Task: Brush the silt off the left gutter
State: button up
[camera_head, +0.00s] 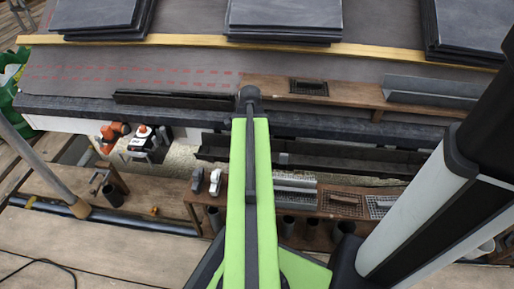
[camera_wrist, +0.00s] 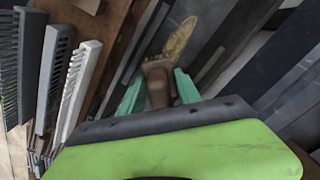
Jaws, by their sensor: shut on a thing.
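My gripper (camera_wrist: 160,92) shows in the wrist view with its two teal fingers shut on a brown block-like handle (camera_wrist: 158,84), probably the brush; its bristles are not clearly seen. Just beyond the handle, a mottled yellow-brown patch (camera_wrist: 181,38) lies along a dark channel; it looks like silt, but I cannot tell whether the brush touches it. In the head view a dark gutter runs below the eave, its left part (camera_head: 213,150) left of my green arm and its longer part (camera_head: 350,160) to the right. My arm hides the gripper there.
A dark trough-like length (camera_head: 175,99) lies at the roof edge. A wooden shelf (camera_head: 345,93) holds a vent and a grey metal length. Below the gutter, a bench (camera_head: 160,190) carries grilles and tools. Comb-like grey parts (camera_wrist: 78,85) stand left in the wrist view.

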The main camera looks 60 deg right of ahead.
jog(key=shift+w+a, duration=0.6)
jog(key=shift+w, duration=1.05)
jog(key=shift+w+a, duration=0.55)
jog(key=shift+w, duration=1.15)
jog(key=shift+w+a, duration=0.6)
jog(key=shift+w, duration=1.05)
notch_tip(320, 180, up, 6)
jog(key=p, duration=0.6)
notch_tip(320, 180, up, 3)
jog(key=p, duration=0.3)
jog(key=shift+s, duration=0.1)
